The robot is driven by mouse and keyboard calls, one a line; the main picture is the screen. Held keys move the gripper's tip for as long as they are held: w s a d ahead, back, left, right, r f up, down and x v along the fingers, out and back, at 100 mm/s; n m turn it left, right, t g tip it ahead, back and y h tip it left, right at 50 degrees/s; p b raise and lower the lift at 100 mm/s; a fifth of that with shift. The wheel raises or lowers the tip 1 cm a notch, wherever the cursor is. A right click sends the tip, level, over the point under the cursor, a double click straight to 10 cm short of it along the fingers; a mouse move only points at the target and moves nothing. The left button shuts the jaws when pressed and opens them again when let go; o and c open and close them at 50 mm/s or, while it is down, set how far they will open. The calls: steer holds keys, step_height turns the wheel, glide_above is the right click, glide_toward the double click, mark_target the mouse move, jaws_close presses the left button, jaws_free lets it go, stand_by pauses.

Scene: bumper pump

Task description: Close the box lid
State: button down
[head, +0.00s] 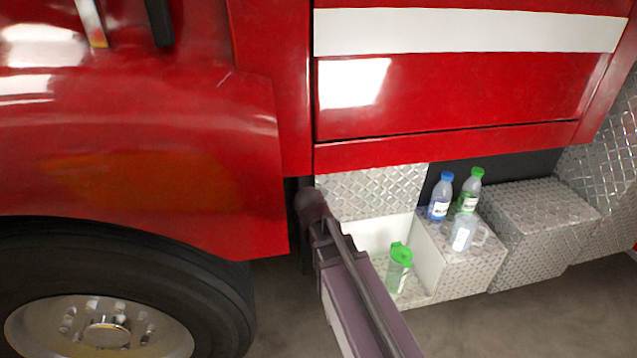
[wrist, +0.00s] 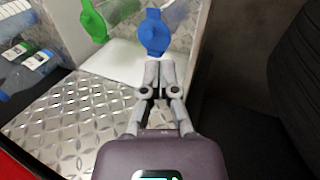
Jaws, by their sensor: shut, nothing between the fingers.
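The box (head: 425,255) stands open below the red truck panel. Its lid (head: 370,190), a diamond-plate panel, stands raised at the back. White inner walls show, and a green-topped container (head: 399,268) stands inside. My arm covers the box's left side in the head view, and my fingers cannot be made out there. In the wrist view my gripper (wrist: 159,68) is shut and empty. It lies over the right part of a diamond-plate surface (wrist: 75,115), likely the lid; contact cannot be told. Its tips point toward a blue-topped container (wrist: 154,33), beside the green-topped one (wrist: 93,20).
Bottles with blue (head: 440,197) and green caps (head: 470,190) and a clear container (head: 463,232) stand on the closed box to the right. Another diamond-plate box (head: 540,225) stands farther right. The large tyre (head: 225,290) is at left. Bare floor lies in front.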

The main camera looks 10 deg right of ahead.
steer(key=w+a+n+t+h+b, duration=0.1)
steer(key=w+a+t+h+b, duration=0.1)
steer(key=w+h+b, duration=0.65)
steer(key=w+a+r+n+t+h+b, duration=0.1)
steer(key=w+a+r+t+h, duration=0.2)
steer(key=w+a+r, duration=0.4)
steer(key=w+a+h, duration=0.1)
steer(key=w+a, duration=0.1)
steer(key=w, duration=0.2)
steer(key=shift+t, duration=0.3)
steer(key=x, duration=1)
steer(key=shift+r, duration=0.15)
